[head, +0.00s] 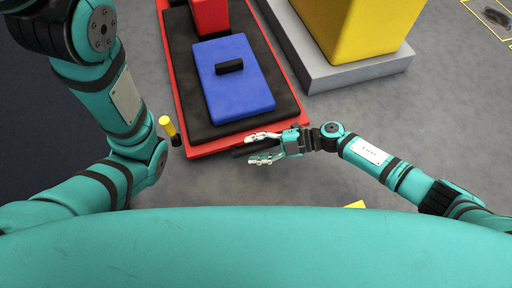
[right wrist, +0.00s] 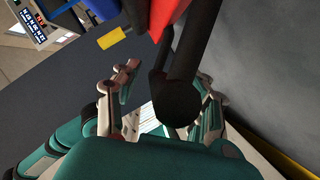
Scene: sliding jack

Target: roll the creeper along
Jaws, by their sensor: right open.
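The creeper, a low red-edged board (head: 203,149) with a black padded top, lies on the floor in the upper middle of the head view. A black bar handle (head: 243,151) sticks out at its near end. My right gripper (head: 257,148) is open, with its fingers on either side of the bar. In the right wrist view the dark bar (right wrist: 178,95) runs between the open fingers; I cannot tell whether they touch it. My left arm shows at the left of the head view, but its gripper is out of sight.
A blue pad (head: 235,85) with a black grip and a red block (head: 209,16) sit on the creeper. A yellow-topped post (head: 168,126) stands at its left near corner. A yellow block (head: 350,28) on a grey plinth (head: 345,75) stands close to the right. Floor nearer me is mostly clear.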

